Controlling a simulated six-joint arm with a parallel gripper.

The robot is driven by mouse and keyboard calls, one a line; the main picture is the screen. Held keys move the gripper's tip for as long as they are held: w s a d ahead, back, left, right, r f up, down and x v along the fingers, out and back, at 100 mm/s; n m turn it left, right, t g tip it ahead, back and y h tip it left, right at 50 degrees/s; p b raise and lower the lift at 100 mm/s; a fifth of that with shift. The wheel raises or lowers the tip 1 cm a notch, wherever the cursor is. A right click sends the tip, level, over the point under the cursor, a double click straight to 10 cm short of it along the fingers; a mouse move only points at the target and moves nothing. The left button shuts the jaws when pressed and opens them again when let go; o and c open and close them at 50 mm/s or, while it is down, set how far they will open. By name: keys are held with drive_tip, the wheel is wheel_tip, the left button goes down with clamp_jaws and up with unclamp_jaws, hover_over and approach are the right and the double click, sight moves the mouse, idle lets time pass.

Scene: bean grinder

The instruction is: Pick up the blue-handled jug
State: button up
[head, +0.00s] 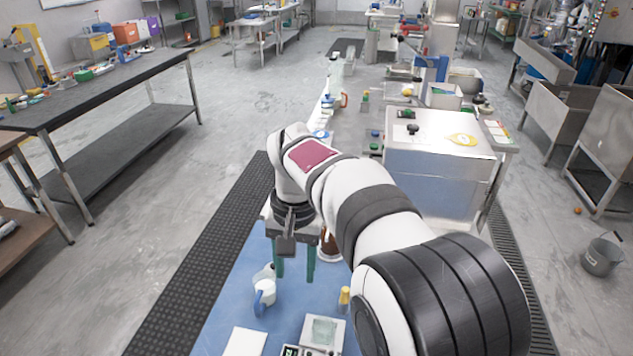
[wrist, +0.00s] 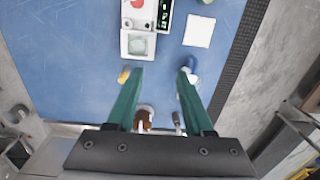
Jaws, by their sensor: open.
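The blue-handled jug (head: 265,288) is a small white vessel on the blue mat, left of my gripper in the head view. Its blue handle faces the front of the mat. In the wrist view the jug (wrist: 191,66) shows at the tip of the right finger, which hides part of it. My gripper (head: 295,276) points down with its green fingers spread and nothing between them. In the wrist view the gripper (wrist: 160,74) has bare blue mat between its fingertips. I cannot tell how high the fingertips are above the mat.
A scale with a clear container (head: 324,328) stands at the mat's front, beside a white flat square (head: 246,342). A small yellow object (head: 344,297) stands near the scale. A brown vessel (head: 329,247) stands behind my gripper, partly hidden.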

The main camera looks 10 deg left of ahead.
drive_tip(key=n, duration=0.2)
hover_over(255, 303)
wheel_tip(255, 303, down, 6)
wheel_tip(255, 303, down, 16)
drive_tip(key=shift+r, duration=0.25)
clamp_jaws()
idle(0.6)
